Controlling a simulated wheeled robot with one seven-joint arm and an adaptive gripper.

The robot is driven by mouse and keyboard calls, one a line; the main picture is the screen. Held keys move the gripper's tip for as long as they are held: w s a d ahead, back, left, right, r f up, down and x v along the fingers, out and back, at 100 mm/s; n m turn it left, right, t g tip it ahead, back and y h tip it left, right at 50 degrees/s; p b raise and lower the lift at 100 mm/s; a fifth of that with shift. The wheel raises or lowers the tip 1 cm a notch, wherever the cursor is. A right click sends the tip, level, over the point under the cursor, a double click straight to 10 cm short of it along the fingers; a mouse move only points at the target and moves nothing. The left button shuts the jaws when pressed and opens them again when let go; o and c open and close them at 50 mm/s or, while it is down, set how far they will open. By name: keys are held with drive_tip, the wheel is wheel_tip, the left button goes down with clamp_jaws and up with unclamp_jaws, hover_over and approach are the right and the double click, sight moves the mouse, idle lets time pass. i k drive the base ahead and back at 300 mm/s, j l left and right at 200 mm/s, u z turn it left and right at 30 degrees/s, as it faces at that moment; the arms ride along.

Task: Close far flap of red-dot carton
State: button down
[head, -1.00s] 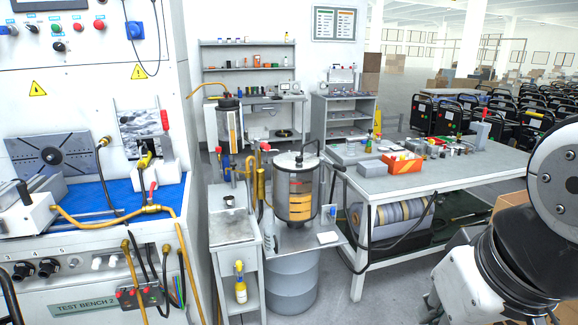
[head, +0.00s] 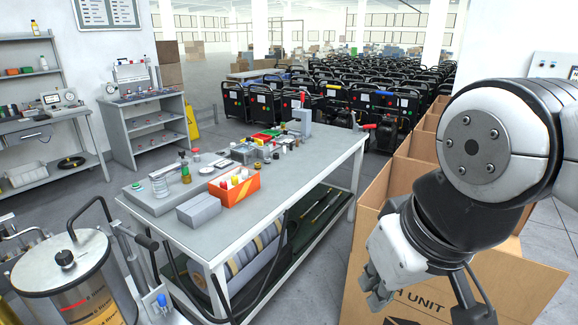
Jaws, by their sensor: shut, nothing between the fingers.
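A large brown cardboard carton (head: 520,285) stands at the lower right, with dark print ending in "UNIT" on its near side. More open-topped cardboard cartons (head: 389,190) stand in a row behind it, to the right of the work table. I see no red dot on any of them, so I cannot tell which is the red-dot carton. My arm hides much of the cartons' tops and flaps. My gripper (head: 377,293) is shut and empty, pointing down in front of the near carton's left part. I cannot tell whether it touches the cardboard.
A grey work table (head: 290,205) with an orange bin (head: 234,191) and small parts stands to the left of the cartons. A glass-walled cylinder (head: 75,285) is at the lower left. Many black-framed machines (head: 380,105) fill the back. Some grey floor is clear behind the table.

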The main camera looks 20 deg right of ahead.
sight(373, 197)
drive_tip(key=i+l+z, duration=0.15)
drive_tip(key=i+z, duration=0.3)
drive_tip(key=i+l+z, duration=0.1)
drive_tip(key=i+z, duration=0.15)
drive_tip(key=z, duration=0.2)
drive_tip(key=i+z, duration=0.45)
drive_tip(key=u, duration=0.45)
drive_tip(key=i+u, duration=0.15)
drive_tip(key=u, duration=0.3)
drive_tip(key=l+u, duration=0.1)
drive_tip(key=u, duration=0.4)
drive_tip(key=i, duration=0.05)
